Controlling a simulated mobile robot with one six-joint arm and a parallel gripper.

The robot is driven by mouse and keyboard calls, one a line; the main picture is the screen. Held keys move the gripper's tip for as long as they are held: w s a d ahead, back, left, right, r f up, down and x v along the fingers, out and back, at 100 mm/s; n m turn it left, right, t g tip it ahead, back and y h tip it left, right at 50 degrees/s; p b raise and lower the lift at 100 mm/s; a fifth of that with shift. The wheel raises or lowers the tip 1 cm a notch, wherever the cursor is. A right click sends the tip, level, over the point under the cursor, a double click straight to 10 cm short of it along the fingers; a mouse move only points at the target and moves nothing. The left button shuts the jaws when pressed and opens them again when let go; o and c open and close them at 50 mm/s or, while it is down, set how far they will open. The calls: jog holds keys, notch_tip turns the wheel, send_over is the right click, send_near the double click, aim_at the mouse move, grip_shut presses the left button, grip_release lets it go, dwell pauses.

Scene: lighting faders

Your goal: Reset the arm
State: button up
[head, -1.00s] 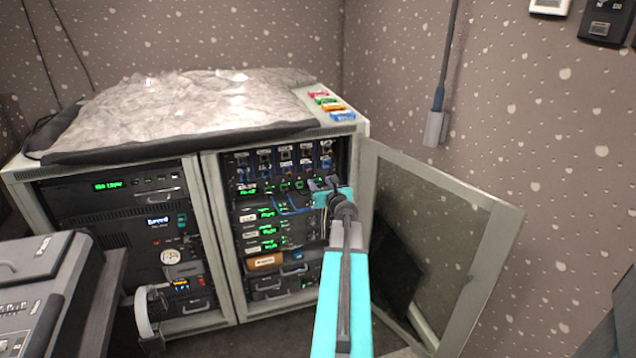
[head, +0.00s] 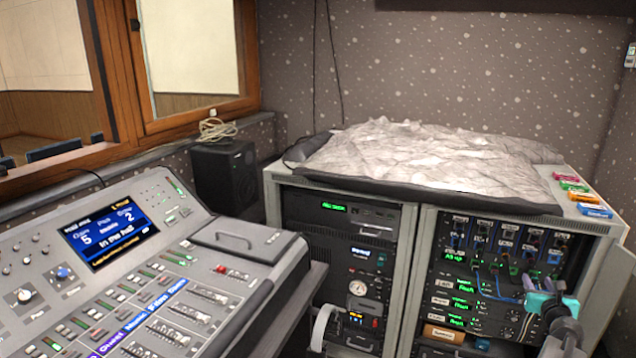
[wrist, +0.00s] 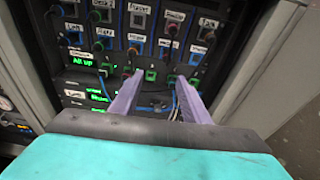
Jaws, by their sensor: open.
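My gripper (wrist: 158,105) is open in the wrist view. Its two purple fingers are apart and point at the rack's patch panel (wrist: 135,40), with nothing seen held between them. Green and red buttons and blue cables lie just beyond the fingertips; I cannot tell whether the fingers touch any of them. In the head view my arm's teal and dark end (head: 552,305) is at the lower right, in front of the right rack bay (head: 470,285).
The lighting console (head: 150,270) with screen and faders fills the lower left. A black speaker (head: 225,175) stands behind it. A crumpled grey cover (head: 420,155) lies on the rack, with several coloured blocks (head: 583,197) at its right end. The rack's open door (head: 615,290) is at the right.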

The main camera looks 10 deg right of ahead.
jog(key=w+a+f+n+y, duration=0.2)
jog(key=w+a+f+n, duration=0.25)
jog(key=a, duration=0.35)
jog(key=w+a+f+n+g+y+p, duration=0.1)
jog(key=w+a+f+n+y, duration=0.2)
jog(key=a+f, duration=0.4)
jog(key=w+a+f+n+y, duration=0.2)
jog(key=w+a+f+n, duration=0.15)
jog(key=a, duration=0.55)
jog(key=s+a+f+n+g+y, duration=0.1)
jog(key=a+f+n+g+y, duration=0.1)
jog(key=a+f+n, duration=0.6)
jog(key=s+a+f+n+g+y, duration=0.25)
jog(key=a+f, duration=0.35)
jog(key=a, duration=0.7)
jog(key=s+a+f+n+g+y+p, duration=0.1)
jog(key=s+a+f+n+g, duration=0.2)
jog(key=s+a+f+n, duration=0.4)
jog(key=s+a+f+n+g+p, duration=0.1)
jog(key=s+a+f+n+g, duration=0.2)
jog(key=s+a, duration=0.5)
jog(key=s+a+f+n+g+h, duration=0.1)
jog(key=s+a+n+g, duration=0.2)
jog(key=s, duration=0.6)
jog(key=s+a+f+n+g+h, duration=0.2)
jog(key=s+a+n+g, duration=0.1)
jog(key=s+n, duration=0.5)
jog(key=shift+s+a+g+p, duration=0.35)
jog(key=shift+a+g+p, duration=0.05)
jog(key=shift+g, duration=0.05)
